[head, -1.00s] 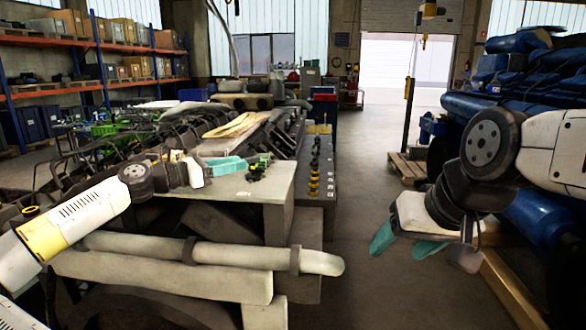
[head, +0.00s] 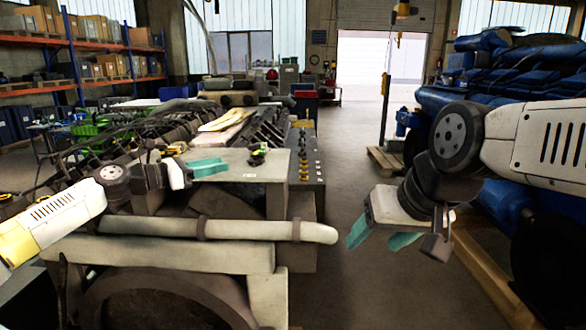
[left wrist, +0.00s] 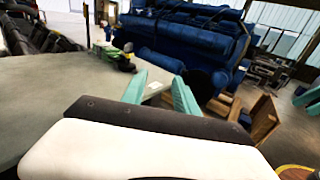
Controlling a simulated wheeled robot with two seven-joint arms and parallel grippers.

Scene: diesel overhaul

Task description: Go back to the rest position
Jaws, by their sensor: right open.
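My left gripper (head: 207,166) has teal fingers and hangs close by the left part of the grey bench top (head: 225,162). In the left wrist view its two fingers (left wrist: 161,91) stand apart with nothing held between them. I cannot tell its exact height above the bench. My right gripper (head: 378,238) is open and empty, low over the floor beside the right arm, with its teal fingers pointing down and left.
A long engine (head: 150,130) with pale pipes (head: 220,229) fills the left. A blue engine (head: 470,90) stands at right by wooden beams (head: 480,270). The aisle floor (head: 345,180) between is clear.

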